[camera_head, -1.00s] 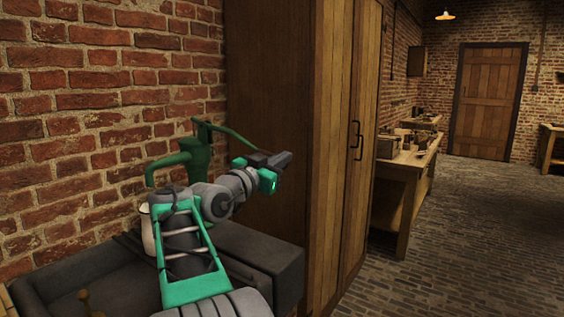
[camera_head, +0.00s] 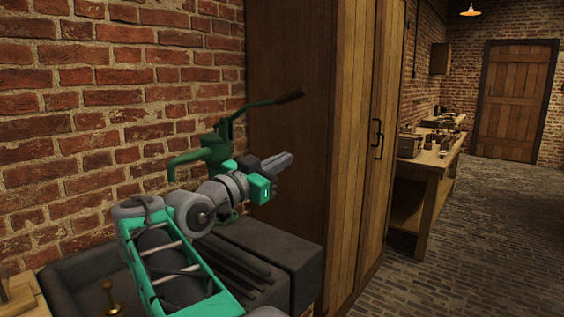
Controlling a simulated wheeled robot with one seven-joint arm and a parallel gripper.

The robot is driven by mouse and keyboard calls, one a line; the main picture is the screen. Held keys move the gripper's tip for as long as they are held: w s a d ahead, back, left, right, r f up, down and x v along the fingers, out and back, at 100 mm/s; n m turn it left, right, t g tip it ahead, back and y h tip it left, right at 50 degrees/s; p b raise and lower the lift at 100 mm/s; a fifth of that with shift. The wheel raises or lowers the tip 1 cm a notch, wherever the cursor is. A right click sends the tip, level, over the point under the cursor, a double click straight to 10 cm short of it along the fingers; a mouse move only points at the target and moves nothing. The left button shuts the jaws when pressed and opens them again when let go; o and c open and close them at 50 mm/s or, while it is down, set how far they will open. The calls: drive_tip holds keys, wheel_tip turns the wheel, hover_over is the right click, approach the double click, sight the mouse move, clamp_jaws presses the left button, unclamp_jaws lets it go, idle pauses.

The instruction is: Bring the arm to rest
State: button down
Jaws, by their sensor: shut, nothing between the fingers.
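My gripper (camera_head: 283,160) is at the end of my grey and green arm, near the middle of the view. Its fingers are together, with nothing between them, and point up and to the right. It is in the air in front of the tall wooden cupboard (camera_head: 344,150) and to the right of the green hand pump (camera_head: 212,146). My wrist hides the lower part of the pump. My arm reaches across the dark stone sink (camera_head: 72,284).
The sink's ribbed ledge (camera_head: 262,262) lies below my wrist. A brass object (camera_head: 111,298) stands in the basin. A brick wall (camera_head: 110,95) is behind. A workbench (camera_head: 432,178) with several items is farther right. The brick floor (camera_head: 480,235) there is clear.

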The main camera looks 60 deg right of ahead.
drive_tip(key=w+a+f+n+t+y+p, duration=0.55)
drive_tip(key=w+a+n+t+p, duration=0.2)
drive_tip(key=w+p, duration=0.2)
drive_tip(key=w+a+f+n+t+y+p, duration=0.1)
drive_tip(key=w+a+f+n+y+p, duration=0.2)
drive_tip(key=a, duration=0.4)
drive_tip(key=a+f+n+t+y+p, duration=0.1)
drive_tip(key=a+f+n+y+p, duration=0.2)
drive_tip(key=a, duration=0.4)
drive_tip(key=s+a+f+n+g+y+p, duration=0.1)
drive_tip(key=s+a+f+n+y, duration=0.1)
drive_tip(key=s+a, duration=0.2)
drive_tip(key=s+a+f+n+g+y+p, duration=0.2)
drive_tip(key=s+a+f+n+y, duration=0.1)
drive_tip(key=a, duration=0.6)
drive_tip(key=s+a+f+n+g+y+p, duration=0.1)
drive_tip(key=s+a+f+n+y, duration=0.2)
drive_tip(key=a, duration=0.4)
drive_tip(key=shift+s+f+p, duration=0.15)
drive_tip(key=shift+s+p, duration=0.2)
drive_tip(key=shift+s, duration=0.55)
drive_tip(key=shift+g, duration=0.25)
